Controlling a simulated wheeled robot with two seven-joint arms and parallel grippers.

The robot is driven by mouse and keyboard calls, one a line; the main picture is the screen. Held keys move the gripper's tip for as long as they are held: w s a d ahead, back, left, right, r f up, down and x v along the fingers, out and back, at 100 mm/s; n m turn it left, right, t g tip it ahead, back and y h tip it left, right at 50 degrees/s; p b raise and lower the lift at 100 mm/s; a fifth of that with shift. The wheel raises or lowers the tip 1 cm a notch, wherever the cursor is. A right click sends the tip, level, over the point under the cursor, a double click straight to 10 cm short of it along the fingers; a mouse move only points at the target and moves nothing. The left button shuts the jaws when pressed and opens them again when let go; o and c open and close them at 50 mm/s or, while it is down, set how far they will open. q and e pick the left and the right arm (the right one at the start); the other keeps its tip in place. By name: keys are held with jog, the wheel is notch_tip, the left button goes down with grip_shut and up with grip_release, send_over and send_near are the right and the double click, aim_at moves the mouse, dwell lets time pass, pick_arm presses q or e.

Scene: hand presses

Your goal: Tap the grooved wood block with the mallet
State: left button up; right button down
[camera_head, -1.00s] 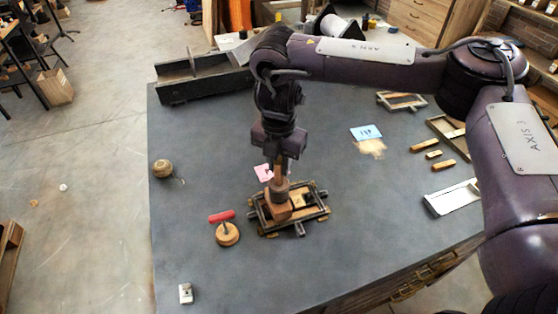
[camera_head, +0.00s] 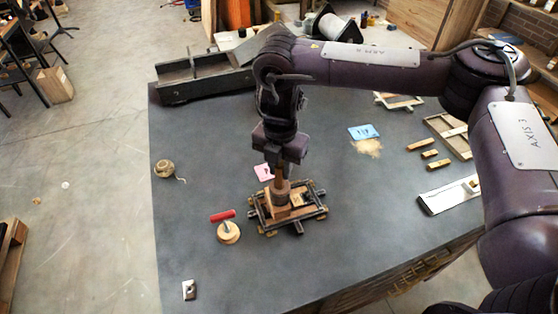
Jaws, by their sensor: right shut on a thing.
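My right gripper (camera_head: 279,162) points straight down over the middle of the table and is shut on the mallet's upright wooden handle (camera_head: 279,177). The mallet's brownish head (camera_head: 281,192) is at the lower end of the handle. Directly below it is a reddish wood block (camera_head: 278,209), inside a dark-barred frame (camera_head: 305,217). The head appears to be at or on the block; I cannot tell whether they touch. Grooves on the block are too small to make out. My left gripper is not in view.
A round wooden piece with a red handle (camera_head: 228,232) stands left of the frame. A pink note (camera_head: 263,172), a blue note (camera_head: 364,132) and a twine ball (camera_head: 165,169) lie on the grey table (camera_head: 200,270). Several wood strips (camera_head: 438,163) lie at right. The front left is mostly clear.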

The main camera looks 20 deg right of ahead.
jog(key=shift+w, duration=0.1)
jog(key=shift+f+b, duration=0.8)
jog(key=shift+f, duration=0.5)
notch_tip(320, 180, up, 4)
jog(key=p, duration=0.4)
jog(key=shift+f, duration=0.35)
jog(key=shift+w, duration=0.2)
jog(key=shift+w+a+f+b, duration=0.1)
jog(key=shift+w+f+b, duration=0.1)
jog(key=shift+w, duration=0.75)
jog(key=shift+w+f+b, duration=0.1)
jog(key=shift+w+f, duration=0.05)
jog(key=shift+w, duration=0.75)
